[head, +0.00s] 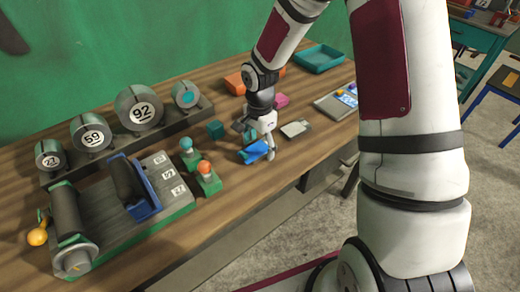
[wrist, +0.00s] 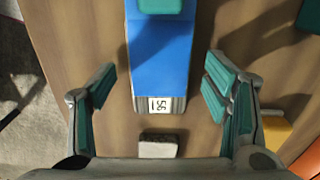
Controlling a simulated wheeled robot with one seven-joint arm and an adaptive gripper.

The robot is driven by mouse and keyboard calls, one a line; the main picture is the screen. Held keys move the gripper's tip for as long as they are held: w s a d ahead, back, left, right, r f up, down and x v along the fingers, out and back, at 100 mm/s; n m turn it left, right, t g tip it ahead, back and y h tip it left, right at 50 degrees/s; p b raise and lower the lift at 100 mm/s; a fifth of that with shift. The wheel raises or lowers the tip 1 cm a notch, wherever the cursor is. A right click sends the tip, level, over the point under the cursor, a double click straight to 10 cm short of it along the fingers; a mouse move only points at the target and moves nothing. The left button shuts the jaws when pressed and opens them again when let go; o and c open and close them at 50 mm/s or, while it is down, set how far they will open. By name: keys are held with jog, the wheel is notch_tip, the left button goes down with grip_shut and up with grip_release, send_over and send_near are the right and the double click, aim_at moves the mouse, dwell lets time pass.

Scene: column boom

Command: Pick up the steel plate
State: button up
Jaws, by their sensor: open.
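My gripper (head: 257,146) is low over the wooden bench, fingers apart. In the wrist view my gripper (wrist: 160,100) has one finger on each side of a long blue slab (wrist: 160,58), with bare bench showing on both sides. The slab has a grey ribbed metal end with a white number label. In the head view the blue slab (head: 254,153) is partly hidden by the gripper. A flat grey metal-looking piece (head: 296,129) lies just right of the gripper. I cannot tell for certain which of these is the steel plate.
Two green-based knobs, one with an orange top (head: 206,179), stand left of the gripper. A teal cube (head: 215,130) is behind it. A rack of numbered cylinders (head: 139,108) and a green-edged machine (head: 125,205) fill the left. A teal tray (head: 320,58) is at the back.

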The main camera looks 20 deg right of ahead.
jog(key=shift+c, duration=0.6)
grip_shut()
jog(key=shift+r, duration=0.1)
